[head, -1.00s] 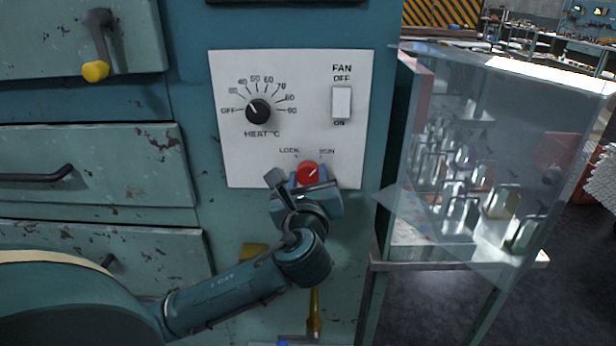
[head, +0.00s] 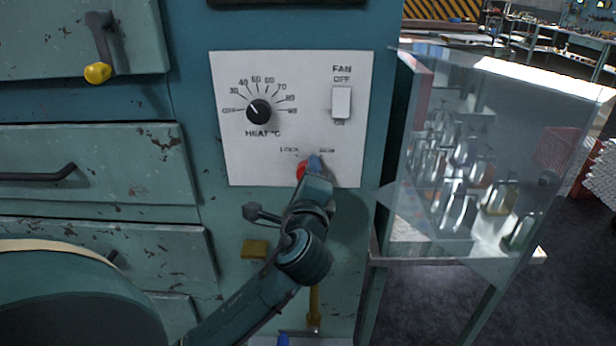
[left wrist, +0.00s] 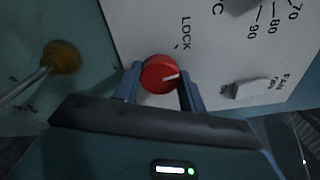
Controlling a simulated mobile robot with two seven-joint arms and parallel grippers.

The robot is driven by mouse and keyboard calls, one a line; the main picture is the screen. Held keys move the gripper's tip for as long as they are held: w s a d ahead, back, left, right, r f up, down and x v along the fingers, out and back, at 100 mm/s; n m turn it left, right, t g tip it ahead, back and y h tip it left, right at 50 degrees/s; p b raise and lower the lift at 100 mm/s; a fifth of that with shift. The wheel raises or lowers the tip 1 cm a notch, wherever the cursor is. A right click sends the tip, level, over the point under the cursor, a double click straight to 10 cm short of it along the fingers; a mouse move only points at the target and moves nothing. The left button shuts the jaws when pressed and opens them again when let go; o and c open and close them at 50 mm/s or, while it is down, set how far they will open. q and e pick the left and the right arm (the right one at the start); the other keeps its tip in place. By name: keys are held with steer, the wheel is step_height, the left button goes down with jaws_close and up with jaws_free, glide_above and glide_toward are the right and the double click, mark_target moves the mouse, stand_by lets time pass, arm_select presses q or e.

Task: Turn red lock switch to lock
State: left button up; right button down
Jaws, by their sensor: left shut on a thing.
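The red lock switch (head: 302,171) is a round knob low on the white panel, below the LOCK and RUN labels. My left gripper (head: 309,168) reaches it from below and partly covers it in the head view. In the left wrist view the red lock switch (left wrist: 160,74) sits between the two blue fingers of my left gripper (left wrist: 160,86), which is shut on it. Its white pointer mark faces right in that view, near the LOCK label (left wrist: 186,32) but not squarely at its tick. The RUN side is hidden there. My right gripper is not in view.
The white panel (head: 285,135) also carries a black heat dial (head: 258,111) and a white fan switch (head: 341,102). A glass-walled case (head: 480,150) stands close on the right. Drawers with handles are on the left. A yellow knob (left wrist: 62,57) is near the gripper.

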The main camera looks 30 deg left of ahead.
arm_select(q)
steer(key=n, duration=0.6)
steer(key=shift+f+n+b, duration=0.1)
steer(key=shift+n+b, duration=0.2)
steer(key=shift+b, duration=0.1)
stand_by(0.4)
steer(key=o, duration=1)
